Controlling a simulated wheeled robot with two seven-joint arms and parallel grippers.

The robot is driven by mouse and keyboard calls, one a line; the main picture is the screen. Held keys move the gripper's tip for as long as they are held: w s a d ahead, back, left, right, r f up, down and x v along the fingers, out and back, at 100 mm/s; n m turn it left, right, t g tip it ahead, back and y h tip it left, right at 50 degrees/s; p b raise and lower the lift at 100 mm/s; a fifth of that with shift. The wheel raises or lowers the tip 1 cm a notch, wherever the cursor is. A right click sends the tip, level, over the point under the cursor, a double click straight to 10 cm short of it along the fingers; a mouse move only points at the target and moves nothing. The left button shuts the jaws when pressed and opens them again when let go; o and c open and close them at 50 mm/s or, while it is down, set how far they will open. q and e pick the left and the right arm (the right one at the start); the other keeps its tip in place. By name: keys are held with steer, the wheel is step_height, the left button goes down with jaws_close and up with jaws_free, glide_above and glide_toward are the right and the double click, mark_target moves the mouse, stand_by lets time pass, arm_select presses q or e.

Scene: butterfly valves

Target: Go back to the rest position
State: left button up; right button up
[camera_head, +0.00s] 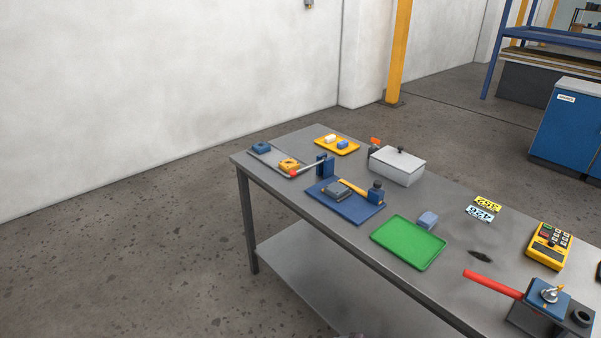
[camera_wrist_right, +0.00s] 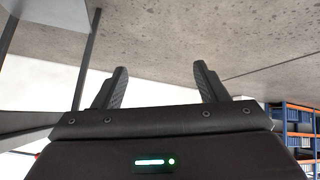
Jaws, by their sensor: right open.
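My right gripper (camera_wrist_right: 160,84) shows in the right wrist view, with its two dark fingers spread wide apart and nothing between them. Behind the fingers are a concrete floor and a bright pale area. Neither gripper shows in the head view. My left gripper is in no view. In the head view a valve with a red handle (camera_head: 492,283) on a blue body (camera_head: 548,298) sits at the near right of the table. Another valve (camera_head: 325,165) with a red-tipped light lever stands at the table's far left part.
The grey metal table (camera_head: 330,220) carries a green tray (camera_head: 408,243), a blue mat (camera_head: 330,208), a yellow tray (camera_head: 337,147), a lidded white box (camera_head: 397,165) and a yellow keypad device (camera_head: 548,246). The floor (camera_head: 120,260) left of the table is clear. A blue cabinet (camera_head: 570,125) stands behind.

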steer(key=s+d+f+m+h, duration=0.2)
steer(key=s+d+f+m, duration=0.2)
steer(key=s+f, duration=0.6)
steer(key=s+d+f+m+g+h, duration=0.1)
steer(key=s+d+f+m, duration=0.1)
steer(key=s, duration=0.8)
steer(key=s+d+f+m+g+h, duration=0.1)
steer(key=s+d+f+m+h, duration=0.1)
steer(key=s+d+f, duration=0.2)
steer(key=s+d+f+m+g+h+b, duration=0.1)
steer(key=s+f, duration=0.6)
steer(key=s, duration=1.1)
steer(key=shift+d+f+m+g+h, duration=0.4)
steer(key=shift+d+m+g, duration=0.2)
steer(key=shift+d+m, duration=0.55)
steer(key=shift+d, duration=0.1)
